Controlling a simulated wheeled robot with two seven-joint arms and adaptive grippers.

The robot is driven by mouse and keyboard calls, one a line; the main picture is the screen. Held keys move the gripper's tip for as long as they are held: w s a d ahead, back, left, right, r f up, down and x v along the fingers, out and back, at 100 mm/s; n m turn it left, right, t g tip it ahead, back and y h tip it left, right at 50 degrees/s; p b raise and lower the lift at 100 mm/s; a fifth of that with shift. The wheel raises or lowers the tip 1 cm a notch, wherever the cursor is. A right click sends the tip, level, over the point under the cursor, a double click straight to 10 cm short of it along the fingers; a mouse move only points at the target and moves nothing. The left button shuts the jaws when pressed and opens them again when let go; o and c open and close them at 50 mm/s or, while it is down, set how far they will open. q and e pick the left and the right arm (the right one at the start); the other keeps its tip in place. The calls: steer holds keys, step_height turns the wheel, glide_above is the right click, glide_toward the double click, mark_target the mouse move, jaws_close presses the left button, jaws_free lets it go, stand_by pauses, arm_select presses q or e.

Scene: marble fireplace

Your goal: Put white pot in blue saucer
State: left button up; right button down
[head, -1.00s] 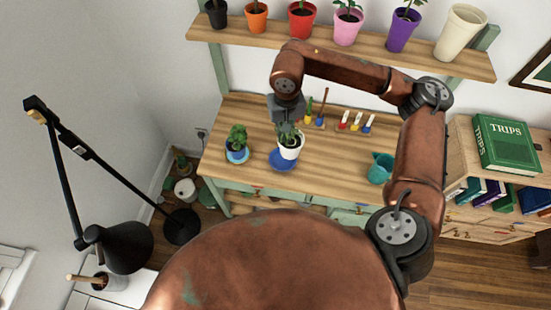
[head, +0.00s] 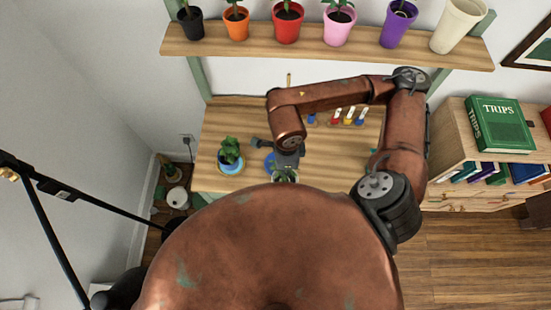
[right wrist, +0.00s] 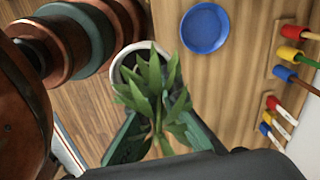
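The white pot (right wrist: 114,72) holds a leafy green plant (right wrist: 155,92). In the right wrist view it sits between the green finger pads of my right gripper (right wrist: 164,122), near the table edge with floor beyond. In the head view the plant (head: 285,174) shows below my right gripper (head: 287,160), and my body hides the pot's lower part. The blue saucer (right wrist: 205,27) is on the table, apart from the pot and looking empty; it shows partly in the head view (head: 269,161), behind and left of the pot. My left gripper is out of view.
A blue pot with a plant (head: 230,157) stands left on the table (head: 325,155). Coloured-handled tools (head: 340,116) lie at the back. Several pots line the shelf (head: 320,50) above. A black lamp arm (head: 75,190) is at left. The middle of the table is clear.

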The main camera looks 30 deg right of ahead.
steer(key=shift+w+d+f+m, duration=0.15)
steer(key=shift+w+f+m, duration=0.15)
steer(key=shift+m, duration=0.4)
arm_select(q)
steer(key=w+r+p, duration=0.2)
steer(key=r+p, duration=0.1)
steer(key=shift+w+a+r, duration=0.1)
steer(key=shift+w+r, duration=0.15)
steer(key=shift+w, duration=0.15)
arm_select(e)
steer(key=w+d+f, duration=0.5)
steer(key=w+f, duration=0.7)
steer(key=shift+f, duration=0.3)
steer(key=shift+f, duration=0.2)
steer(key=c, duration=2.3)
jaws_free()
steer(key=shift+c, duration=0.2)
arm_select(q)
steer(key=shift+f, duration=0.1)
arm_select(e)
steer(key=shift+o, duration=0.9)
